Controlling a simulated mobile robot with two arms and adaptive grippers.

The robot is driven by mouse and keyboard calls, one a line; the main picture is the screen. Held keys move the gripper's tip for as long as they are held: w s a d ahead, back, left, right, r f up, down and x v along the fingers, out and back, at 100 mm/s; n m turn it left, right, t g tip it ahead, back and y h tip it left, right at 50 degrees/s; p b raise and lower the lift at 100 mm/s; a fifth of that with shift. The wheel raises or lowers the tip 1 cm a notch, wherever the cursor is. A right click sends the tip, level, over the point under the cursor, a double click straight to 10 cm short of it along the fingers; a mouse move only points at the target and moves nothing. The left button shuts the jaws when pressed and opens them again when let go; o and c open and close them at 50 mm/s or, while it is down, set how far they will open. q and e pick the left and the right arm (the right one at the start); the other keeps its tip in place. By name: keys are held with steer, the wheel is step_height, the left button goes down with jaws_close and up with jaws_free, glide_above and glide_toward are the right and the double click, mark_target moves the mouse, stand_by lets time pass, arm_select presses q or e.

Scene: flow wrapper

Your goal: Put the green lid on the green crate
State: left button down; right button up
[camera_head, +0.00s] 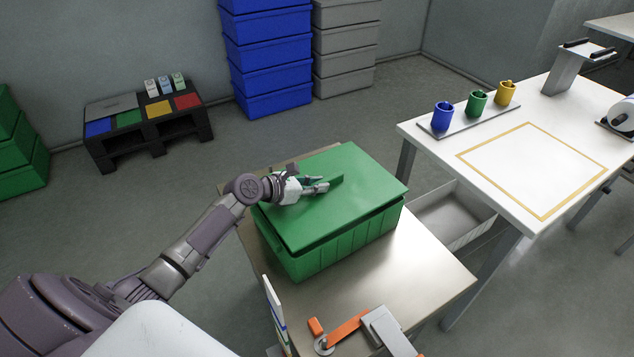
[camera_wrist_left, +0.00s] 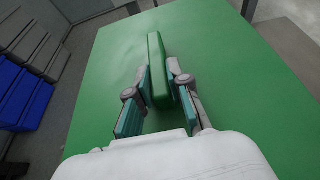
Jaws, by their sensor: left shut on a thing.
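The green crate (camera_head: 335,248) stands on a small metal-topped table. The green lid (camera_head: 345,205) lies over its top, slightly skewed and tilted, with a dark gap showing along the front and right sides. My left gripper (camera_head: 322,185) is over the lid and shut on its raised handle bar. In the left wrist view the handle (camera_wrist_left: 158,70) stands between the two fingers (camera_wrist_left: 158,88), and the lid surface (camera_wrist_left: 230,60) fills most of the picture. The crate's far sides are hidden. My right gripper is not in view.
The small table (camera_head: 420,270) has free room to the right of the crate. An orange and grey device (camera_head: 350,328) sits at its front edge. A white table (camera_head: 480,145) with coloured cups stands to the right. Blue crates (camera_head: 268,60) are stacked at the back.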

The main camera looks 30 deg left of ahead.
arm_select(q)
steer(key=shift+f, duration=0.1)
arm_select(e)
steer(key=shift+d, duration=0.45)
arm_select(q)
steer(key=shift+f, duration=0.2)
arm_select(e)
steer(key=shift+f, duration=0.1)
arm_select(q)
steer(key=shift+f+b, duration=0.6)
steer(key=shift+f, duration=0.3)
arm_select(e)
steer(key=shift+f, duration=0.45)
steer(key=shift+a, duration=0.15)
arm_select(q)
steer(key=c, duration=1)
jaws_free()
steer(key=shift+f, duration=0.1)
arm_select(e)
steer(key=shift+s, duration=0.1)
arm_select(q)
steer(key=shift+s, duration=0.15)
